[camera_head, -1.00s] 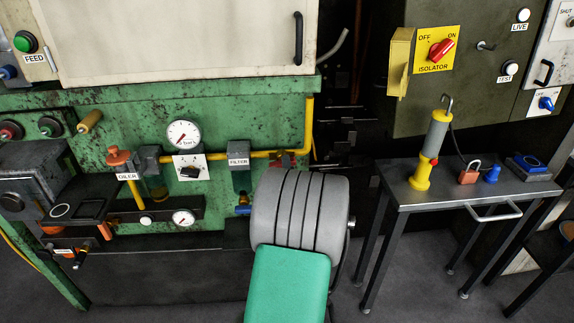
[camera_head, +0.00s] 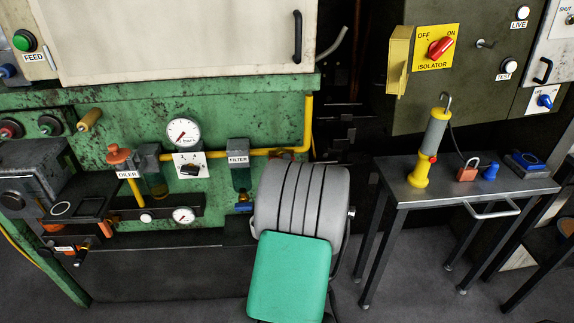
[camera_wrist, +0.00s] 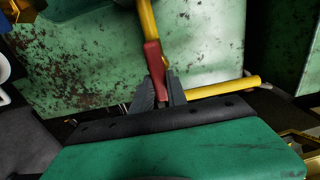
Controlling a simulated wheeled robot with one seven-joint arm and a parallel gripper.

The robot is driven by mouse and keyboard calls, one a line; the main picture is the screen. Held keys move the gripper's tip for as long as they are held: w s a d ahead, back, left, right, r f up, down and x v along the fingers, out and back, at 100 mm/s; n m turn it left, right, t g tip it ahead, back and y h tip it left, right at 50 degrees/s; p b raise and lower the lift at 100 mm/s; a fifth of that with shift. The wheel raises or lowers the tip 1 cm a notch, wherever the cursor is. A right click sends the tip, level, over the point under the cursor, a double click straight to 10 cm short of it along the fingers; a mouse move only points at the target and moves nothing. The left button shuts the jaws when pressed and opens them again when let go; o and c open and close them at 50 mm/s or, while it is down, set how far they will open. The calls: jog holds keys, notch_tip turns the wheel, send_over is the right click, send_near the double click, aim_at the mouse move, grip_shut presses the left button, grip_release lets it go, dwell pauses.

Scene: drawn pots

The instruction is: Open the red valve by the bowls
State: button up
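The red valve handle (camera_wrist: 153,68) shows in the wrist view, beside a yellow pipe (camera_wrist: 147,18). My gripper (camera_wrist: 160,92) has its two dark fingers close on either side of the handle's lower end and looks shut on it. In the head view my grey and green wrist covers the gripper and most of the valve. The bowls are there to the left of my wrist: the filter bowl (camera_head: 240,178) under its FILTER label and the oiler bowl (camera_head: 155,183) near the OILER label.
A yellow pipe (camera_head: 308,120) runs along the green machine (camera_head: 220,110) and turns up at the right. A gauge (camera_head: 183,132) and a black knob sit left of the filter. A metal table (camera_head: 410,193) at the right bears a yellow-grey pendant (camera_head: 430,145), a padlock and blue items.

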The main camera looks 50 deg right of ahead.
jog(key=o, duration=0.5)
jog(key=shift+c, duration=0.2)
jog(key=b+v, duration=0.1)
jog(key=v, duration=0.7)
jog(key=shift+b, duration=0.4)
